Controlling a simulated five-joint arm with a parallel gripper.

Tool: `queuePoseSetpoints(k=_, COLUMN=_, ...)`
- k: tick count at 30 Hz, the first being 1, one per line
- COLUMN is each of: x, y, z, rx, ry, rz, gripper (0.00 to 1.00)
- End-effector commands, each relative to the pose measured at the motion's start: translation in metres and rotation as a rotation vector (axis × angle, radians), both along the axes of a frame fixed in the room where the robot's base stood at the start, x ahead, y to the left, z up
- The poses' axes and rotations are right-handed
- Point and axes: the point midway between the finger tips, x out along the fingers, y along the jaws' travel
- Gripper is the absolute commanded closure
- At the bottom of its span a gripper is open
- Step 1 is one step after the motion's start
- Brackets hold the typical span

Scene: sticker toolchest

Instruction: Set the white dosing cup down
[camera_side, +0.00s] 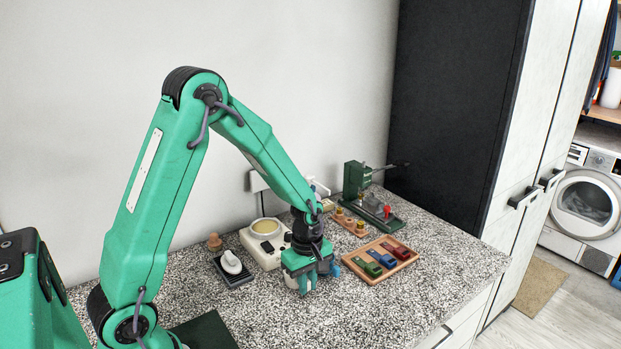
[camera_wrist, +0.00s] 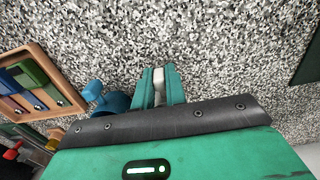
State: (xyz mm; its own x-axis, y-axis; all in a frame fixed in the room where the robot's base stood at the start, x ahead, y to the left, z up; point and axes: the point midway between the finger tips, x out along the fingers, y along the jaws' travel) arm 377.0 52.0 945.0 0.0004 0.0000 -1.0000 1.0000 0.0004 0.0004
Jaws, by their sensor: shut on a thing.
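My gripper (camera_side: 303,283) is low over the speckled worktop, in front of a cream device with a round top. In the wrist view my gripper (camera_wrist: 159,72) is shut on a white thing, taken as the white dosing cup (camera_wrist: 160,87); only a narrow strip of it shows between the green fingers. In the side view the fingers mostly hide the cup. I cannot tell whether its base touches the worktop.
A blue object (camera_wrist: 108,101) stands close beside my gripper. A wooden tray (camera_side: 349,264) with coloured blocks lies to the right. The cream device (camera_side: 262,257) and a dark tray (camera_side: 221,273) with a white object are behind and left. The front worktop (camera_side: 350,320) is clear.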

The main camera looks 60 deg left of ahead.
Motion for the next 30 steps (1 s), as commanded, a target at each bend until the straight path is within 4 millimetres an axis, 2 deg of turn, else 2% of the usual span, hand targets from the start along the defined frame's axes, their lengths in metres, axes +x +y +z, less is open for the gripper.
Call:
queuePoseSetpoints(k=2, x=0.0, y=0.0, z=-0.002, rx=0.0, ry=0.0, rz=0.0, gripper=1.0)
queuePoseSetpoints(k=3, x=0.0, y=0.0, z=-0.002, rx=0.0, ry=0.0, rz=0.0, gripper=0.81)
queuePoseSetpoints(k=6, x=0.0, y=0.0, z=-0.002, rx=0.0, ry=0.0, rz=0.0, gripper=0.65)
queuePoseSetpoints(k=20, x=0.0, y=0.0, z=0.003, rx=0.0, ry=0.0, rz=0.0, gripper=0.65)
queuePoseSetpoints(k=26, x=0.001, y=0.0, z=0.018, rx=0.0, ry=-0.002, rz=0.0, gripper=0.65)
queuePoseSetpoints(k=30, x=0.001, y=0.0, z=0.036, rx=0.001, ry=-0.005, rz=0.0, gripper=0.65)
